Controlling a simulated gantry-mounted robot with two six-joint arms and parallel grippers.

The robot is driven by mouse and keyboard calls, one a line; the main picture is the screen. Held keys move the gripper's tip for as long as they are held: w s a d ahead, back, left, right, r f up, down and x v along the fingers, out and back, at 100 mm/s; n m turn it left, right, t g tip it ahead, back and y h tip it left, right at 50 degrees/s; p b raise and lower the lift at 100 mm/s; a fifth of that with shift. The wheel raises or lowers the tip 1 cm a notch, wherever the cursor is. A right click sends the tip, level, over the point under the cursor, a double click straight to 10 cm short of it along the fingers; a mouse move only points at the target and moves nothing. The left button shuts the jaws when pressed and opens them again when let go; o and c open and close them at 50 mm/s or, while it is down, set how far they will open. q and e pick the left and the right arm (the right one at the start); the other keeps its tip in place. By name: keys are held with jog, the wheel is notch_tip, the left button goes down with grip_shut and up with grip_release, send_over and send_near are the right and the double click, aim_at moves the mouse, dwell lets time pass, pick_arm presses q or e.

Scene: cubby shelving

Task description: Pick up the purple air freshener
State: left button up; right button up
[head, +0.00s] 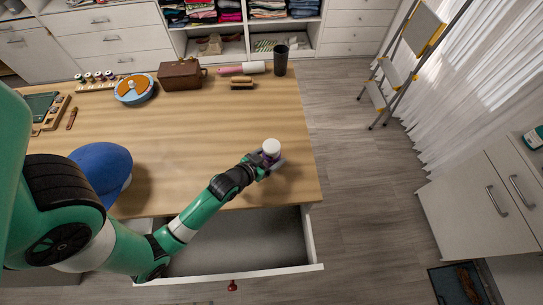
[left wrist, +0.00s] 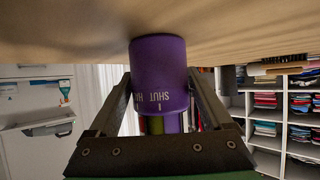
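The purple air freshener (head: 269,157) stands upright at the right part of the wooden table, with a white top showing in the head view. In the left wrist view its purple body (left wrist: 159,65) fills the space between my fingers, with light lettering on it. My left gripper (head: 272,161) is around it, and the fingertips (left wrist: 160,75) appear to press on both its sides. I cannot tell whether its base is clear of the table. My right gripper is not in view.
The wooden table (head: 200,120) holds a blue cap (head: 100,165), a brown box (head: 181,75), a blue-orange disc (head: 133,89), a dark cup (head: 280,61) and a rolling pin-like item (head: 242,68). An open drawer (head: 240,245) sticks out below its front edge. Table around the freshener is clear.

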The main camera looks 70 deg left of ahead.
aim_at(273, 153)
pick_arm(q)
jog(key=c, duration=1.1)
jog(key=shift+r, duration=0.15)
jog(key=shift+r, duration=0.3)
notch_tip(273, 153, up, 2)
jog(key=shift+r+p, duration=0.15)
jog(key=shift+p, duration=0.55)
jog(key=d+r, duration=0.1)
jog(key=d+r+p, duration=0.1)
jog(key=s+r, duration=0.1)
jog(key=r, duration=0.1)
jog(key=shift+d+p, duration=0.35)
jog(key=shift+d, duration=0.05)
jog(key=s+d+r+p, duration=0.1)
jog(key=d+r+p, duration=0.1)
jog(key=d+p, duration=0.1)
jog(key=s+d+r+p, duration=0.2)
jog(key=d+p, duration=0.1)
jog(key=p, duration=0.1)
jog(key=s+d+r+p, duration=0.2)
jog(key=d+p, duration=0.1)
jog(key=shift+d, duration=0.4)
